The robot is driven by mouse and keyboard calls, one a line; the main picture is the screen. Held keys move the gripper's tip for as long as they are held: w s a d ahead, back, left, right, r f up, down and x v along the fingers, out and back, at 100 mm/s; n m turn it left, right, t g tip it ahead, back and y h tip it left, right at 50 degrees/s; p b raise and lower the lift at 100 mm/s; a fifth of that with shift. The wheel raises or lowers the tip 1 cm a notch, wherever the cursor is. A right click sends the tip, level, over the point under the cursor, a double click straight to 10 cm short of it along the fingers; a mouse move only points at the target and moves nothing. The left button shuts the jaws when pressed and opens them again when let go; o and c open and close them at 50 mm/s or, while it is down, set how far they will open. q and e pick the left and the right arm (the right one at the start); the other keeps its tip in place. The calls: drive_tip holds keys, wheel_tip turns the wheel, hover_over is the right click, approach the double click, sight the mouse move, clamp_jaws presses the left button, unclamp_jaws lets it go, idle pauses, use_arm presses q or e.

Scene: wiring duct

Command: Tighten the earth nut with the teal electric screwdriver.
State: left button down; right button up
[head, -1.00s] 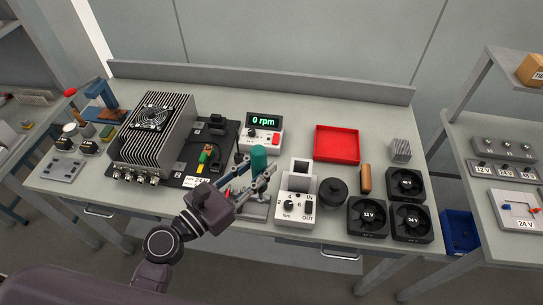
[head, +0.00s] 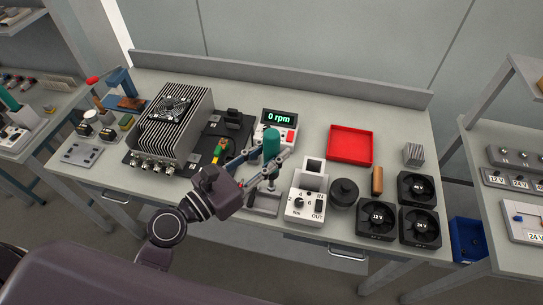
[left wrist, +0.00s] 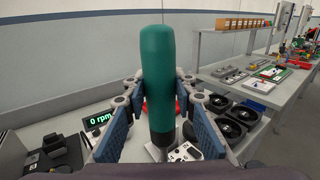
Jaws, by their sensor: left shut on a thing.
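My left gripper (head: 272,165) is shut on the teal electric screwdriver (head: 271,142). In the left wrist view the screwdriver (left wrist: 157,65) stands upright between the two blue-padded fingers (left wrist: 158,95). Its lower end is dark and partly hidden, and I cannot tell whether its tip touches anything. A green-yellow earth wire (head: 221,148) lies on the black base plate (head: 206,143) beside the finned housing, left of the gripper. The earth nut is too small to make out. My right gripper is not in view.
The white torque-setting box (head: 307,200) and a black round knob (head: 343,193) stand right of the gripper. The display (head: 278,117) reads 0 rpm. The finned housing (head: 172,125) is tall. A red tray (head: 350,146) and fans (head: 376,219) lie farther right.

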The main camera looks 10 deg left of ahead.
sight(271, 133)
use_arm(q)
drive_tip(key=shift+r, duration=3.35)
